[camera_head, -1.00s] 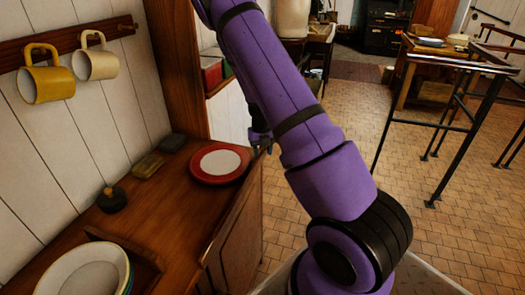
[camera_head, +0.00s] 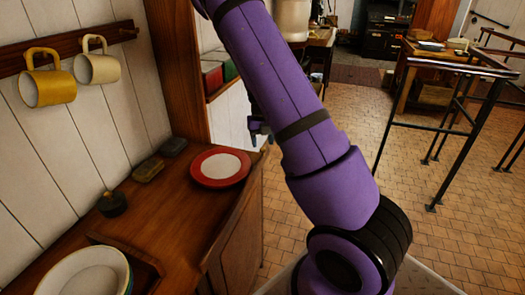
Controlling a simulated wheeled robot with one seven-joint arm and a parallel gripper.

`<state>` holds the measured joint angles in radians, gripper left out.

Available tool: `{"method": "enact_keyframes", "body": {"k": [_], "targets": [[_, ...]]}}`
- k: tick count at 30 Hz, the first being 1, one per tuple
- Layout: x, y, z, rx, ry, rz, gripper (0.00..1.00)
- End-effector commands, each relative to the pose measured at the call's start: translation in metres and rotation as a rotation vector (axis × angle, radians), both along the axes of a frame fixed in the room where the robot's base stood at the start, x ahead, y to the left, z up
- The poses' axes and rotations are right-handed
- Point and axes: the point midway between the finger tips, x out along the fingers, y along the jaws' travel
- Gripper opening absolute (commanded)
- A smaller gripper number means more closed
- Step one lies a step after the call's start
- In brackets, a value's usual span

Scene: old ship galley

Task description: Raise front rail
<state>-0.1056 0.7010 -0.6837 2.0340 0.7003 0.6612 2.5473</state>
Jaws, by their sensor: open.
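The wooden counter (camera_head: 172,222) has a thin wooden strip (camera_head: 232,222) along its front edge, on the right side of the counter in the picture. The strip looks tilted outward; its exact angle is hard to tell. My gripper (camera_head: 257,132) is small and dark, just beyond the far front corner of the counter and above it. It is open, with nothing visible between the fingers. My purple arm hides part of it. I cannot see any contact with the strip.
A red-rimmed plate (camera_head: 220,168) lies near the counter's far end. Stacked plates (camera_head: 82,275) sit in a wooden holder at the near left. A dark round object (camera_head: 112,202) stands by the wall. Metal rails (camera_head: 448,130) stand at right; tiled floor between is clear.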

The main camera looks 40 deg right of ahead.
Motion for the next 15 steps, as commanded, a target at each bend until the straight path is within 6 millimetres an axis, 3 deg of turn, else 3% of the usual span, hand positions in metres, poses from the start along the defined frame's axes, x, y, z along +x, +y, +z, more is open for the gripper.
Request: {"method": "enact_keyframes", "body": {"k": [6,15], "targets": [[0.001,0.0,0.033,-0.002,-0.001,0.002,0.53],[0.001,0.001,0.046,0.0,0.001,0.002,0.53]]}}
